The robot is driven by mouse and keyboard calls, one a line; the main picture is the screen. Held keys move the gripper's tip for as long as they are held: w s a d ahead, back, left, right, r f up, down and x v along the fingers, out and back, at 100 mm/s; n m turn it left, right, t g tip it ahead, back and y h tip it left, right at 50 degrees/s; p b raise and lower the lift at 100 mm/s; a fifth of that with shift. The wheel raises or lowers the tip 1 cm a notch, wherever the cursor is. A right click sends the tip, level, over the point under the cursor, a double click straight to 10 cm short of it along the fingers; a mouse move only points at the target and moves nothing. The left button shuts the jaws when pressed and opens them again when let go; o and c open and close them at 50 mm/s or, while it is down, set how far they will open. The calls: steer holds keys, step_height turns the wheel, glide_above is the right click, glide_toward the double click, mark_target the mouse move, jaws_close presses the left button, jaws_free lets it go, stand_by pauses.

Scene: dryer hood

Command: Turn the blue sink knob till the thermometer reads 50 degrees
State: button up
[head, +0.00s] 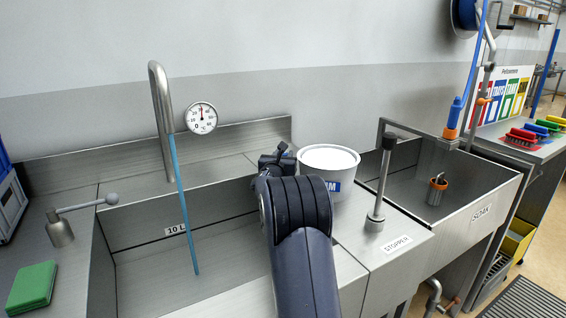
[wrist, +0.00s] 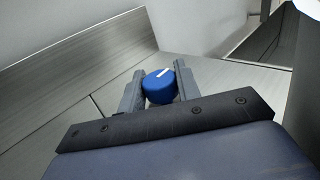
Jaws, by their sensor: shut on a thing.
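The blue sink knob (wrist: 158,92) shows in the wrist view, with a white mark on its top pointing to the upper right. My gripper (wrist: 160,80) is shut on it, one finger on each side. In the head view my gripper (head: 274,163) is at the sink's back right ledge, and my arm hides the knob. The round white thermometer (head: 201,117) is beside the spout; its needle points about straight up, and its numbers are too small to read surely. Blue water (head: 182,205) runs from the tap spout (head: 160,110) into the sink basin (head: 215,262).
A white tub (head: 328,160) stands close to the right of my gripper. A stopper post (head: 382,180) and the soak basin (head: 475,190) are further right. A lever (head: 85,206) and green pad (head: 32,286) are at the left.

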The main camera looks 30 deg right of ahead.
steer(key=shift+r, duration=0.2)
steer(key=o, duration=1)
steer(key=shift+f, duration=0.15)
steer(key=shift+c, duration=0.2)
steer(key=b+v, duration=0.1)
steer(key=v, duration=0.9)
steer(key=shift+s+a, duration=0.25)
